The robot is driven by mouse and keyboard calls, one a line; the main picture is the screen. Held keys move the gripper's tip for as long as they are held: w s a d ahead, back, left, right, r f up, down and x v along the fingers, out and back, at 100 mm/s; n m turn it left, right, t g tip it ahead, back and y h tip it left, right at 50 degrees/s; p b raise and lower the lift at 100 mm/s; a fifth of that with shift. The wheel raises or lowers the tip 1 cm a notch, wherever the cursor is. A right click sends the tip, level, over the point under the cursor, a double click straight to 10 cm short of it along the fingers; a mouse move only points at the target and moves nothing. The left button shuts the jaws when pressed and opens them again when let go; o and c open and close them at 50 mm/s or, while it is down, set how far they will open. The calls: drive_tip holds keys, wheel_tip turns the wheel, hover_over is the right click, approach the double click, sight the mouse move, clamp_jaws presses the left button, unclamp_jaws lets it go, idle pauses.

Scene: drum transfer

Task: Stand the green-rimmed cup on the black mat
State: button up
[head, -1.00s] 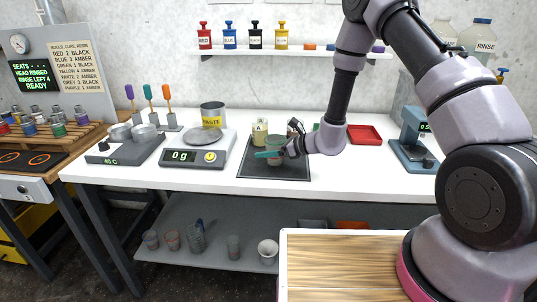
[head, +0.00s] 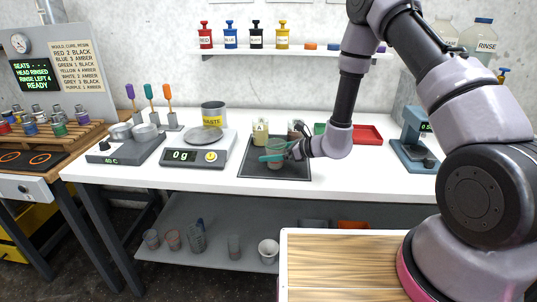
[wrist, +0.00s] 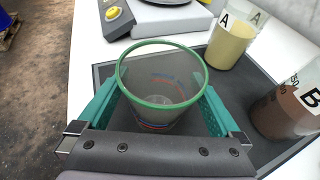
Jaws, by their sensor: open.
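The green-rimmed cup (wrist: 160,95) stands upright on the black mat (wrist: 262,85) in the wrist view. It is clear grey and looks empty, with printed markings on its wall. In the head view the cup (head: 275,148) is partly covered by my gripper, and the mat (head: 262,172) shows around it. My gripper (wrist: 160,108) has its two green fingers on either side of the cup, the jaws open. In the head view my gripper (head: 276,156) reaches in from the right. Contact between fingers and cup cannot be told.
Cup A (wrist: 232,42), with pale yellow contents, and cup B (wrist: 288,105), with brown contents, stand close by on the right in the wrist view. A scale (head: 200,150) is left of the mat. A red tray (head: 365,135) lies to the right.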

drive_tip(key=v, duration=1)
drive_tip(key=shift+s, duration=0.1)
drive_tip(key=s+r+n+g, duration=0.1)
drive_tip(key=s+r+n, duration=0.2)
drive_tip(key=r, duration=0.4)
drive_tip(key=s+d+r+n+g, duration=0.1)
drive_tip(key=s+r+n+g, duration=0.1)
drive_tip(key=r+n, duration=0.3)
drive_tip(key=s+r+n+g, duration=0.1)
drive_tip(key=s+r+n, duration=0.15)
drive_tip(key=r, duration=0.55)
drive_tip(key=s+d+r+n+t+h, duration=0.3)
drive_tip(key=s+d+r+n+h, duration=0.1)
drive_tip(key=s+d+r, duration=0.3)
drive_tip(key=s+d+r+n+t+h, duration=0.2)
drive_tip(key=s+d+r+n+h, duration=0.2)
drive_tip(key=d, duration=0.7)
drive_tip(key=s+r+h, duration=0.2)
drive_tip(key=s+r, duration=0.1)
drive_tip(key=r, duration=0.1)
drive_tip(key=shift+d+t, duration=0.15)
drive_tip(key=shift+t, duration=0.25)
drive_tip(key=shift+s+r, duration=0.1)
